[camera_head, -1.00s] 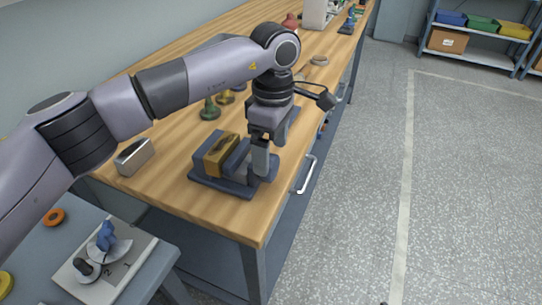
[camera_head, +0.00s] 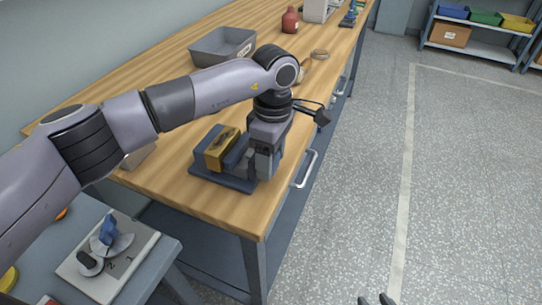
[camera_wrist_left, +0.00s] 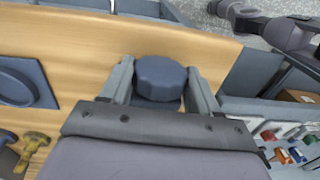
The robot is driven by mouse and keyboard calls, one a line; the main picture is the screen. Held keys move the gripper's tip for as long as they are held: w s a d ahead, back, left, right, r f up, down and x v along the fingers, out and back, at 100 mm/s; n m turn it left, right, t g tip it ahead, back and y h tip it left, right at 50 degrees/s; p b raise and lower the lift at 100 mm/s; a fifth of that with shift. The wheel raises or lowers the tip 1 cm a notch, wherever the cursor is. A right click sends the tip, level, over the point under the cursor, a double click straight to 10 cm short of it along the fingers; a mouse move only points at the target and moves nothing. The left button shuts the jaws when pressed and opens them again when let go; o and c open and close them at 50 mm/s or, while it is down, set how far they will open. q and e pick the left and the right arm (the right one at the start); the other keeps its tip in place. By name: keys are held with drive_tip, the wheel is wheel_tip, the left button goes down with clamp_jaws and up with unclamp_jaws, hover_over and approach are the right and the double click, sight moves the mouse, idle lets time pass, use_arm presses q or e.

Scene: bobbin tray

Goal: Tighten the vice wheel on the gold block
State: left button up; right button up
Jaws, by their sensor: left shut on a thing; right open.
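The gold block (camera_head: 221,147) sits in the blue-grey vice (camera_head: 216,180) near the front edge of the wooden bench. My left gripper (camera_head: 264,170) is at the vice's right end, pointing down. In the left wrist view, a dark blue, many-sided vice wheel (camera_wrist_left: 158,78) lies between the two fingers of my left gripper (camera_wrist_left: 160,88), which are shut on it. The wheel is hidden by the gripper in the head view. My right gripper (camera_head: 376,299) shows only as dark fingertips at the bottom edge, apart and empty, over the floor.
A grey tray (camera_head: 222,48) and a red bottle (camera_head: 290,20) stand farther back on the bench. A metallic block (camera_head: 139,156) is partly behind my left arm. A side table at lower left bears a white board (camera_head: 125,268). Drawer handles (camera_head: 305,168) project from the bench front.

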use_arm(q)
drive_tip(key=shift+w+f+g+y+b, duration=0.15)
drive_tip(key=shift+g+y+b, duration=0.25)
drive_tip(key=shift+g+b, duration=0.9)
drive_tip(key=shift+b, duration=0.2)
drive_tip(key=o, duration=1)
drive_tip(key=shift+o, duration=0.2)
drive_tip(key=shift+r, duration=0.25)
